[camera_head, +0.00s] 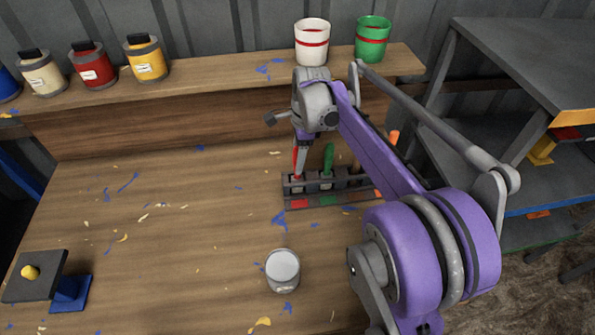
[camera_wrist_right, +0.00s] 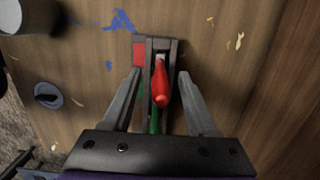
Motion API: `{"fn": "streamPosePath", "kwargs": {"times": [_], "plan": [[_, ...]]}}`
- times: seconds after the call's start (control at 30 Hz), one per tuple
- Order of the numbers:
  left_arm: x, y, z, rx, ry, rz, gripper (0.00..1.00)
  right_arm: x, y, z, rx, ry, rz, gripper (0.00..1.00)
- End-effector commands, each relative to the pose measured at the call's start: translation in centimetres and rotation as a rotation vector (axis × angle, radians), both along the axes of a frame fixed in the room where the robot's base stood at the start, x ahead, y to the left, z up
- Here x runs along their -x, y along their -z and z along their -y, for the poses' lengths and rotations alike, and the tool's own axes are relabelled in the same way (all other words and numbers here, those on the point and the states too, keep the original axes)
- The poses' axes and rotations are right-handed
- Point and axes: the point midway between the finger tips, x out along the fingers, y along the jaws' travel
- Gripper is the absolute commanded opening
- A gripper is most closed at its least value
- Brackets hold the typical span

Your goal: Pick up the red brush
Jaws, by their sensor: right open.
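The red brush (camera_head: 295,158) stands handle up in the leftmost slot of a dark brush rack (camera_head: 348,199) on the wooden table. My right gripper (camera_head: 300,165) is right above the rack at the red brush. In the right wrist view the red handle (camera_wrist_right: 160,88) sits between the two spread fingers of the right gripper (camera_wrist_right: 159,75), with a gap on each side. My left gripper is not in view.
A green brush (camera_head: 328,160) stands beside the red one, and an orange-handled brush (camera_head: 394,138) is farther right, partly behind my arm. A grey can (camera_head: 283,270) stands in front of the rack. Paint cans line the rear shelf (camera_head: 215,78).

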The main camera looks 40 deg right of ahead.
Motion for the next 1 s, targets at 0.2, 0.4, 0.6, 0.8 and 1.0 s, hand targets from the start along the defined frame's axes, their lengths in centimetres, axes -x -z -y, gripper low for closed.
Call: {"fn": "streamPosePath", "kwargs": {"times": [0.2,0.4,0.6,0.8,1.0], "plan": [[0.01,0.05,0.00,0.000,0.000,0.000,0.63,-0.06,0.83,-0.12,0.000,-0.001,0.000,0.59],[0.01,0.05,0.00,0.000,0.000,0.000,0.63,-0.07,0.79,-0.10,0.000,-0.001,0.000,0.43],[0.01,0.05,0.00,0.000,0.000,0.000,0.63,-0.06,0.77,-0.10,0.000,0.000,0.000,0.07],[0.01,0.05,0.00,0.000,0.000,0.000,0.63,-0.06,0.77,-0.10,0.000,0.000,0.000,0.00],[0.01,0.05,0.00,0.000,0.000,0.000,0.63,-0.05,0.74,-0.10,0.000,0.000,0.000,0.00]]}}
